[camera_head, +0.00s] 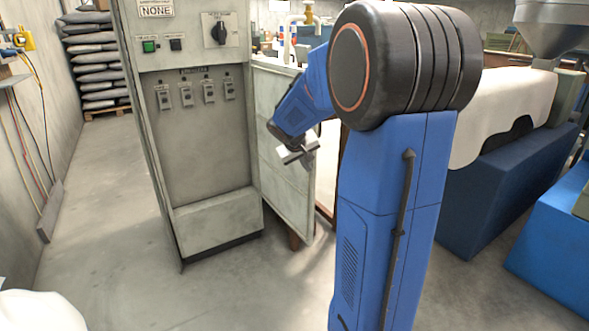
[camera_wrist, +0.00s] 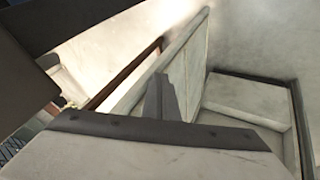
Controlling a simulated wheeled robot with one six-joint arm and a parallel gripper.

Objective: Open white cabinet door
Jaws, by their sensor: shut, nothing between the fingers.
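The white cabinet (camera_head: 215,145) stands upright left of my arm in the head view. Its front shows a recessed panel with a row of small switches. A pale door panel (camera_head: 285,185) stands out from the cabinet's right side, swung wide open. The cabinet (camera_wrist: 240,100) shows at the right there.
Stacked grey sacks (camera_head: 95,60) stand at the back left, with clear floor (camera_head: 105,200) in front. A dark blue machine base (camera_head: 510,185) stands to the right, with a bright blue block (camera_head: 555,235) nearer. A brown post shows behind the door panel.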

